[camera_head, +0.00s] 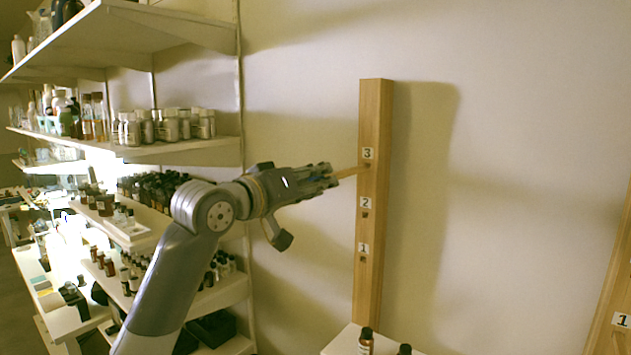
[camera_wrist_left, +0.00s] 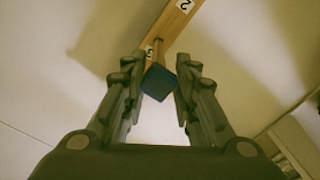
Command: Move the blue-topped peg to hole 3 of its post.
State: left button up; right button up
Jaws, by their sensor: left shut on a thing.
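The wooden post (camera_head: 375,120) stands upright against the wall, with labels 3, 2 and 1 from top to bottom and a hole below each. My left gripper (camera_head: 330,174) is level with hole 3, left of the post, and is shut on the peg. The peg's pale wooden shaft (camera_head: 348,172) reaches from the fingertips to the post at hole 3 (camera_head: 366,165); how deep its tip sits I cannot tell. In the left wrist view, the peg's blue top (camera_wrist_left: 159,83) lies between the fingers, and its shaft runs towards the post (camera_wrist_left: 172,28). My right gripper is not in view.
Shelves (camera_head: 190,150) with many bottles stand to the left, behind my left arm. A white surface (camera_head: 343,341) with dark-capped brown bottles (camera_head: 366,341) is below the post. Another wooden post (camera_head: 612,290) labelled 1 shows at the right edge. The wall between the posts is clear.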

pick_arm(q)
jog(key=shift+p+x, duration=1.4)
jog(key=shift+x, duration=1.65)
jog(key=o, duration=1.1)
jog(key=shift+r, duration=0.1)
jog(key=shift+a, duration=0.1)
jog(key=v, duration=1.2)
